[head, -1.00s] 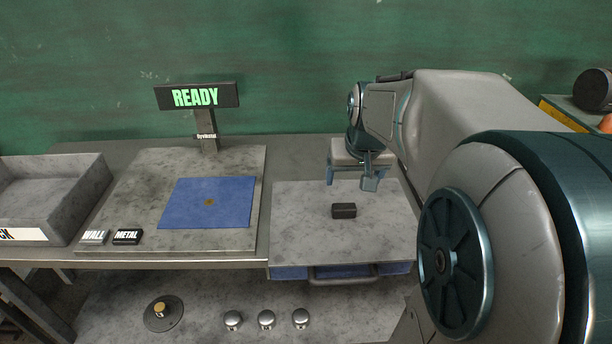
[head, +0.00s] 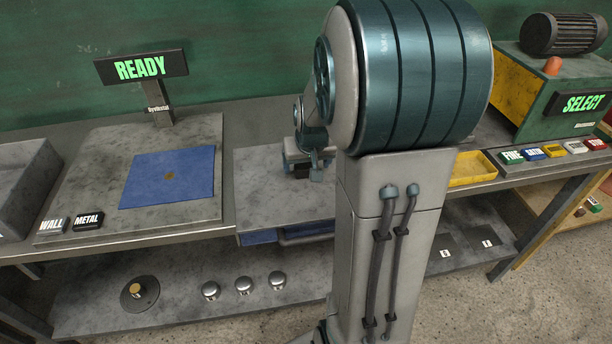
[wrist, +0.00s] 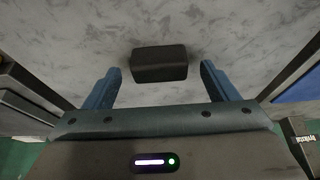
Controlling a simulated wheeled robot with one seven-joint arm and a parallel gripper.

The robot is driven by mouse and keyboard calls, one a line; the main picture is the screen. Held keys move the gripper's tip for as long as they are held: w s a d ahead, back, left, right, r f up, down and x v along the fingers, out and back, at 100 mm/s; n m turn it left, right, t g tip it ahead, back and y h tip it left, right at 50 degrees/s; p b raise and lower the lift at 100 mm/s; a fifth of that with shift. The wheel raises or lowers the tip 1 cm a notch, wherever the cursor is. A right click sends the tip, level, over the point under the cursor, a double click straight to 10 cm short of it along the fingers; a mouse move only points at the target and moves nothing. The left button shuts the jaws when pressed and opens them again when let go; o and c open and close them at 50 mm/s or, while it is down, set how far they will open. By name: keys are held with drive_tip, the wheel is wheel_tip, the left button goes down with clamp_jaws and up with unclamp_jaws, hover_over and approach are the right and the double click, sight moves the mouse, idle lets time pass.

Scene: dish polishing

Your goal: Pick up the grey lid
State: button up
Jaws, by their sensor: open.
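The grey lid (head: 265,188) is a flat mottled slab lying over a blue-sided box (head: 262,237) with a handle at its front. A dark block-shaped handle stands on the lid; it shows in the wrist view (wrist: 159,63) and is mostly hidden by my gripper in the head view. My gripper (head: 303,172) is low over the lid. In the wrist view my gripper (wrist: 160,73) is open, with one finger on each side of the handle's near end and a gap on both sides. I cannot tell its exact height above the lid.
A blue mat (head: 168,178) lies on the grey slab to the left, below a READY sign (head: 141,67). A yellow tray (head: 472,168) and coloured buttons are to the right. Several metal knobs sit on the lower shelf. My arm hides the lid's right part.

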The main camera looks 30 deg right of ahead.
drive_tip(key=shift+f, duration=0.15)
clamp_jaws()
drive_tip(key=shift+w, duration=0.1)
